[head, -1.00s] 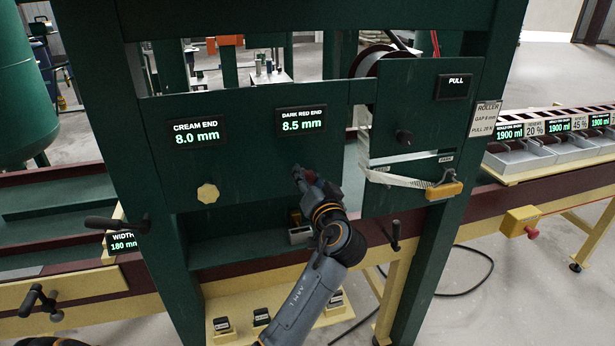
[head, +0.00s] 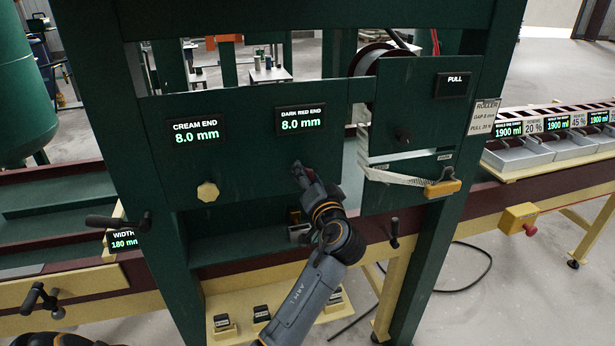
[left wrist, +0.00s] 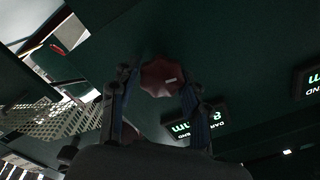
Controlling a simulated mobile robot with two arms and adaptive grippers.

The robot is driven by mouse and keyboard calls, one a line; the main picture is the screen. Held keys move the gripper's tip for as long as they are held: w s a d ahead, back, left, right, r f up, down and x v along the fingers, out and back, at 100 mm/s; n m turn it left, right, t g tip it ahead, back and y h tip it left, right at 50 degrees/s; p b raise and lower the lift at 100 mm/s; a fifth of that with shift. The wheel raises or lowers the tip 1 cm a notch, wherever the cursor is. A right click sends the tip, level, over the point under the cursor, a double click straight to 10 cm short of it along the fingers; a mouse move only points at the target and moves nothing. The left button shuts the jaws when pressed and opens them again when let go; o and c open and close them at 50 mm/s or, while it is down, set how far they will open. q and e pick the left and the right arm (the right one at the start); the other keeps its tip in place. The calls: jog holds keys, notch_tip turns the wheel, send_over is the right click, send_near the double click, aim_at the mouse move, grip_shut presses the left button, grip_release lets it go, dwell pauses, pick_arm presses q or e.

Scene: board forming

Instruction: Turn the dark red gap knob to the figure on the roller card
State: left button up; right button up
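The dark red gap knob (left wrist: 162,76) shows in the left wrist view, with a pale mark on its face. My left gripper (left wrist: 158,88) has one finger on each side of it and appears closed on it. In the head view my left gripper (head: 302,172) is at the panel under the dark red end display (head: 300,119), which reads 8.0 mm, and hides most of the knob. The cream end display (head: 197,131) also reads 8.0 mm. The roller card (head: 484,117) at the right appears to read gap 8 mm; its print is small.
A cream knob (head: 208,192) is on the panel to the left. Cranks stand along the front.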

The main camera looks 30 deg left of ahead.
pick_arm(q)
jog(key=shift+o, duration=0.9)
jog(key=v, duration=1.2)
